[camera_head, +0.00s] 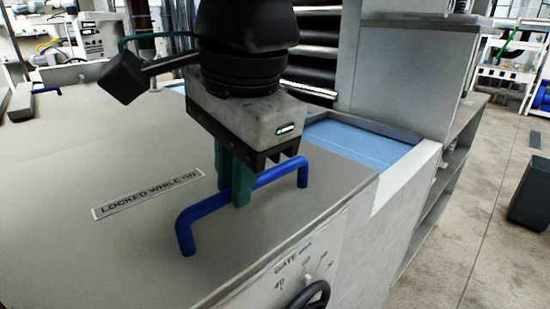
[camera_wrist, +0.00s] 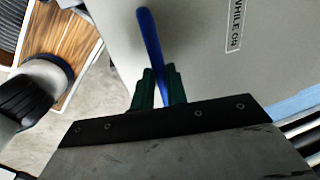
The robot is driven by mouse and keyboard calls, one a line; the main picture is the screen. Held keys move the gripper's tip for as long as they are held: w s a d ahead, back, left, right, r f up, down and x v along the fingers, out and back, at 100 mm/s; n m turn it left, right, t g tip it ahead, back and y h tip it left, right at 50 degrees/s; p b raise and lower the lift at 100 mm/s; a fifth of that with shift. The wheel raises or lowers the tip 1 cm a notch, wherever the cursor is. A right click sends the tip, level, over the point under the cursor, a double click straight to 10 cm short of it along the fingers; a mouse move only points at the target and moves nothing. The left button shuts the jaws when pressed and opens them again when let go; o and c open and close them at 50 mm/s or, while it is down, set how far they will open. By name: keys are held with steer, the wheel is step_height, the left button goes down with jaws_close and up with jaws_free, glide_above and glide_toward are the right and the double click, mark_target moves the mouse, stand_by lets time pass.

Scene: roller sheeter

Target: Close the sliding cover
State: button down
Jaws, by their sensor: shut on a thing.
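The sliding cover (camera_head: 130,235) is a flat grey panel with a "LOCKED WHILE ON" label (camera_head: 150,195). A blue bar handle (camera_head: 205,207) stands on it near its right front part. My gripper (camera_head: 237,192) points down with its green fingers around the middle of the handle and is shut on it. In the wrist view the blue handle (camera_wrist: 150,45) runs between the green fingers (camera_wrist: 160,92), with the grey cover (camera_wrist: 195,60) behind. To the right of the cover a blue surface (camera_head: 355,142) lies uncovered in an opening. The contact faces of the fingers are hidden.
A front panel marked "GATE" (camera_head: 300,265) with a dark handwheel (camera_head: 312,295) is below the handle. Dark rollers (camera_head: 315,55) and a grey housing (camera_head: 405,70) stand behind the opening. Open floor (camera_head: 490,190) lies to the right.

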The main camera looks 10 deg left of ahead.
steer(key=c, duration=1.4)
jaws_free()
steer(key=shift+s+d, duration=0.15)
steer(key=shift+d, duration=0.15)
steer(key=shift+a, duration=0.1)
steer(key=shift+r, duration=0.35)
step_height(320, 180, up, 7)
steer(key=d, duration=0.1)
steer(key=shift+s+d, duration=0.15)
steer(key=shift+s, duration=0.3)
